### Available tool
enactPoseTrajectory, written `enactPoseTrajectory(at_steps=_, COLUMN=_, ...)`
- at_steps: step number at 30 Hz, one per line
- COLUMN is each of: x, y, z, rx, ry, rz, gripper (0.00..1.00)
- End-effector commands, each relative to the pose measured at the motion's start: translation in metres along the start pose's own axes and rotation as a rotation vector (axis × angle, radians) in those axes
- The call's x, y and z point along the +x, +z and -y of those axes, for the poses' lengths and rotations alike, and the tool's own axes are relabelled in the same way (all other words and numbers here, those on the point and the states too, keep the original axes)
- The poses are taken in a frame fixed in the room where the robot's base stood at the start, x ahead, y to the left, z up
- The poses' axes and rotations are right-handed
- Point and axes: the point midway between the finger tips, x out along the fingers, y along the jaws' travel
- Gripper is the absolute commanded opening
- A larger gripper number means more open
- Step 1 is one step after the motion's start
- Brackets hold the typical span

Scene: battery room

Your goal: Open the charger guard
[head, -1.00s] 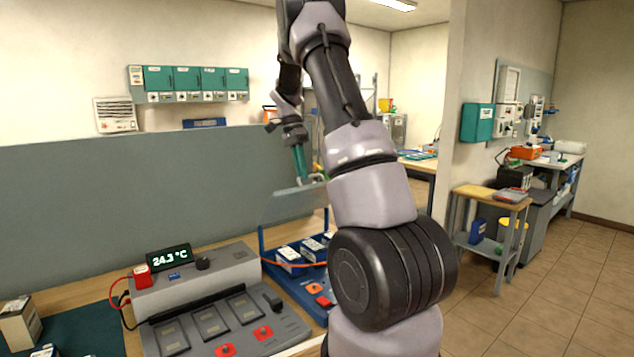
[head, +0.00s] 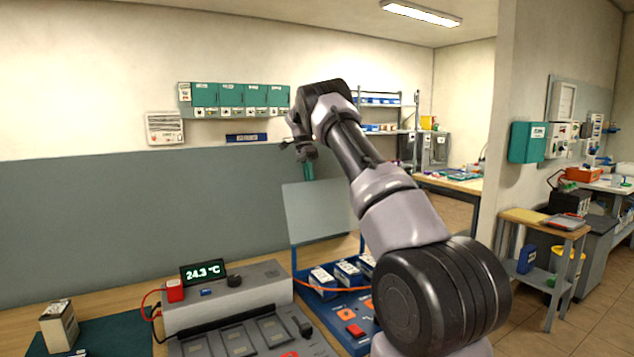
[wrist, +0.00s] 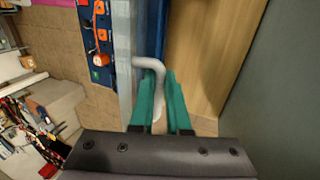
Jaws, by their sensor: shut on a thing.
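The charger guard is a pale, see-through panel (head: 318,212) on the blue charger tray (head: 345,300) in the head view. It stands raised at a steep angle, with the tray below uncovered. My gripper (head: 308,178) is at the guard's top edge. In the wrist view, the teal fingers of my gripper (wrist: 158,100) are shut on the guard's bent grey handle (wrist: 148,63). The guard shows there as a narrow pale strip (wrist: 124,60) beside the handle. The fingertips are small and partly hidden in the head view.
White-labelled battery packs (head: 348,272) sit in the tray. A grey tester with a 24.3 °C display (head: 203,272) stands to its left. The grey wall panel (head: 130,220) is close behind the bench. Teal wall boxes (head: 240,95) hang above.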

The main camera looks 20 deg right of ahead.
Motion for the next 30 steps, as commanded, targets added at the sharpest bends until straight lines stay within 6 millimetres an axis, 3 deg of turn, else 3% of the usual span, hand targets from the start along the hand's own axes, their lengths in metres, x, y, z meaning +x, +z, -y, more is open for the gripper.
enactPoseTrajectory(at_steps=6, x=0.007, y=0.0, z=0.026, rx=0.0, ry=0.0, rz=-0.001, gripper=0.0)
enactPoseTrajectory(at_steps=12, x=0.011, y=0.0, z=0.04, rx=-0.003, ry=-0.003, rz=-0.002, gripper=0.0)
enactPoseTrajectory(at_steps=30, x=0.016, y=0.002, z=0.047, rx=-0.008, ry=-0.001, rz=0.001, gripper=0.0)
